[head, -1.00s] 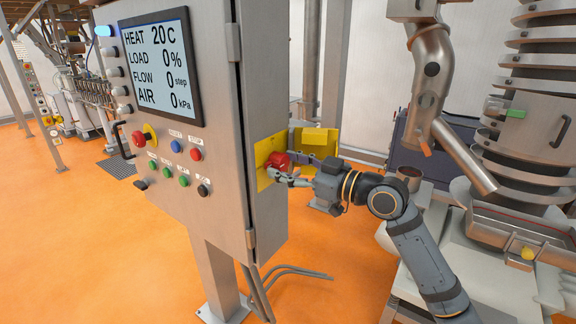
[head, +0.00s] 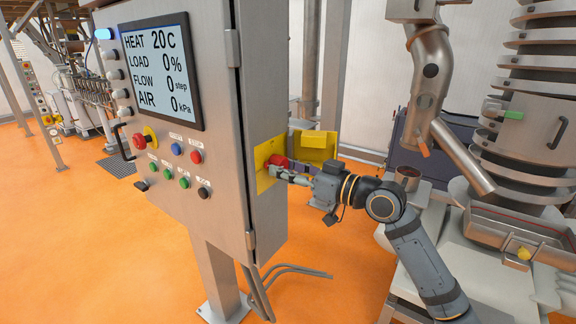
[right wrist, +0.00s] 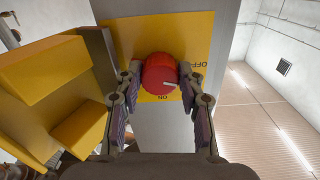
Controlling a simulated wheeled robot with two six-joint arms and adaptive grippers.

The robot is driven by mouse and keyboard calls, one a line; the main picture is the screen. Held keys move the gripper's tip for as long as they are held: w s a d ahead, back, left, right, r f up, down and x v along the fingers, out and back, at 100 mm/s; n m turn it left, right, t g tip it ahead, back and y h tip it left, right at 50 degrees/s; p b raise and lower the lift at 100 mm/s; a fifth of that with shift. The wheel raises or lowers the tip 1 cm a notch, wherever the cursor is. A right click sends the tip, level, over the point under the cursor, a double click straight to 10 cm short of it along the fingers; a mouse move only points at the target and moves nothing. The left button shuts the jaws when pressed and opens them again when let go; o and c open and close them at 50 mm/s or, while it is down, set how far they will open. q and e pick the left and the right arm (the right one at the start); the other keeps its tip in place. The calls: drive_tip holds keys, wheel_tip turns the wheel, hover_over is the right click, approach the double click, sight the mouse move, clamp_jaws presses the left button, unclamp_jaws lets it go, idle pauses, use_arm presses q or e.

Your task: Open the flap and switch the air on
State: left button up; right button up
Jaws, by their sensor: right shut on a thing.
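The yellow flap (head: 318,140) stands open beside the yellow plate (head: 264,150) on the cabinet's side. It fills the left of the right wrist view (right wrist: 45,70). My right gripper (right wrist: 158,95) is shut on the knob, one finger on each side. In the head view the right gripper (head: 277,172) partly hides the knob (head: 279,161). The screen (head: 158,70) reads AIR 0 kPa. My left gripper is out of view.
The grey control cabinet (head: 222,170) carries several buttons and a red emergency stop (head: 139,140) on its front. Metal pipes (head: 440,110) and a stacked steel machine (head: 535,120) stand at the right. Orange floor is clear below my right arm.

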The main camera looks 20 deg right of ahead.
drive_tip(key=m+p, duration=0.2)
drive_tip(key=m, duration=0.2)
drive_tip(key=shift+r, duration=0.2)
drive_tip(key=m+p, duration=0.2)
drive_tip(key=m, duration=0.1)
drive_tip(key=shift+s+a+r+m+p, duration=0.1)
drive_tip(key=shift+m+p, duration=0.2)
drive_tip(key=shift+p, duration=0.05)
drive_tip(key=m+p, duration=0.4)
drive_tip(key=shift+m, duration=0.4)
drive_tip(key=shift+m+p, duration=0.8)
drive_tip(key=shift+m, duration=0.3)
drive_tip(key=o, duration=1.2)
drive_tip(key=shift+a, duration=0.1)
